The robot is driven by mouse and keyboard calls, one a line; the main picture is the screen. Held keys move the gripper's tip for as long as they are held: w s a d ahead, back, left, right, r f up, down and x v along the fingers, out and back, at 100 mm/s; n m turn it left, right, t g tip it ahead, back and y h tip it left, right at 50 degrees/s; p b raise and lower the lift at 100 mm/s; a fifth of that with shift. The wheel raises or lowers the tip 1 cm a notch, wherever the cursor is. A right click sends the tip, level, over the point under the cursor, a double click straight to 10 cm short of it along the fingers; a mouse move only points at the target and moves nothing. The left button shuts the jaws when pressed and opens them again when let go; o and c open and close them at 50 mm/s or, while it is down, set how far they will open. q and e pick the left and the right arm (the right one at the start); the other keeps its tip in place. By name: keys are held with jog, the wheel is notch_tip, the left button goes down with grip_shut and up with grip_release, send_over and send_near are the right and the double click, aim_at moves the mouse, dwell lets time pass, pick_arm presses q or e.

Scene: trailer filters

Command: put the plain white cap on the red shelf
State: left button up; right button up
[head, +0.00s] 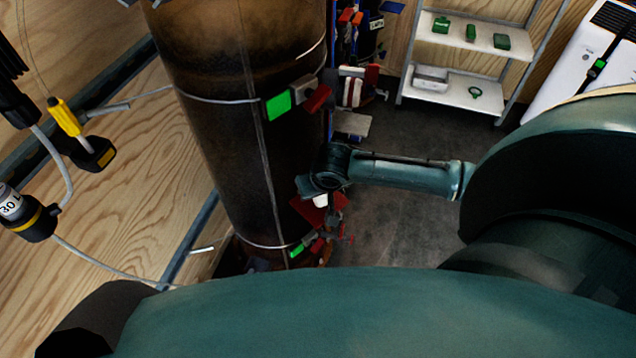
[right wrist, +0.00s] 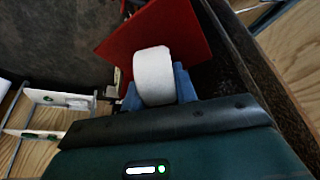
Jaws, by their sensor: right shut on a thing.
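The plain white cap (right wrist: 153,75) is between the blue fingers of my right gripper (right wrist: 157,86), which is shut on it. In the head view the cap (head: 320,201) shows as a small white bit just below the right gripper (head: 322,190). A flat red shelf (right wrist: 150,30) lies right behind the cap in the right wrist view; it also shows in the head view (head: 312,212), low on the right side of the big dark cylinder. I cannot tell whether the cap touches the red shelf. My left gripper is not in view.
The big brown-black cylinder (head: 230,140) stands close left of my right gripper. More red plates, one at the upper band (head: 318,98), stick out from it. A white rack (head: 465,90) with green items stands at the back right. The dark floor (head: 400,220) is clear.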

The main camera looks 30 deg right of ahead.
jog(key=shift+w+f, duration=0.2)
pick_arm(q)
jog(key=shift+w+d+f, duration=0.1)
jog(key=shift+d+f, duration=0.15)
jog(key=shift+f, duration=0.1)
pick_arm(e)
jog(key=o, duration=0.9)
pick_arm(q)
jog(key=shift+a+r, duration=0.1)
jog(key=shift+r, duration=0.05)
pick_arm(e)
jog(key=shift+o, duration=0.2)
